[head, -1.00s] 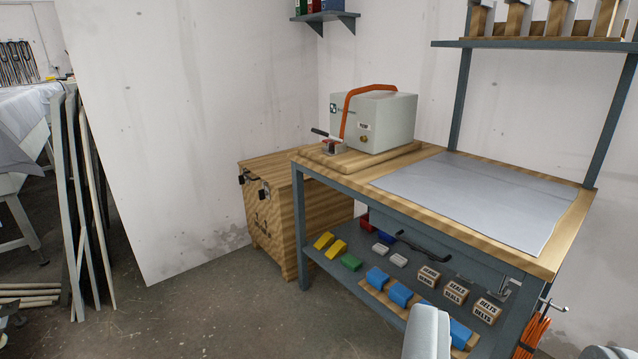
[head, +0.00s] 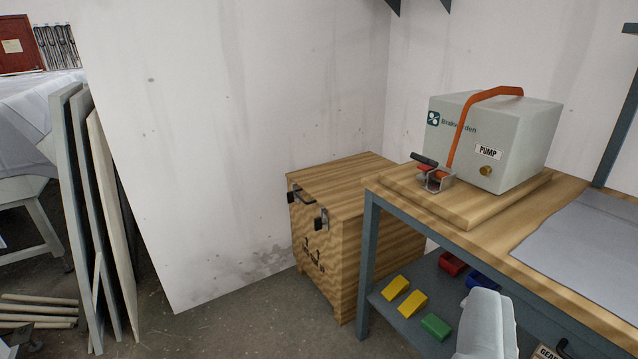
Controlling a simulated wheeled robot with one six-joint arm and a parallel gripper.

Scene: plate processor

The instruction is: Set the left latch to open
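A wooden crate (head: 350,240) stands on the floor against the wall, left of the workbench. Two small dark metal latches sit near its top edge on the side facing me. The left latch (head: 296,195) is at the far left corner and the right latch (head: 321,219) is nearer. Both are small, and I cannot tell whether either is open or shut. The lid looks down. No gripper fingertips show; only a pale grey rounded part of my arm shows at the bottom, right of the crate and apart from it.
The workbench (head: 368,265) stands right of the crate, with a pump box (head: 490,140) with an orange handle on top. Coloured blocks lie on its lower shelf. Boards (head: 105,200) lean at the left. The floor (head: 225,325) before the crate is clear.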

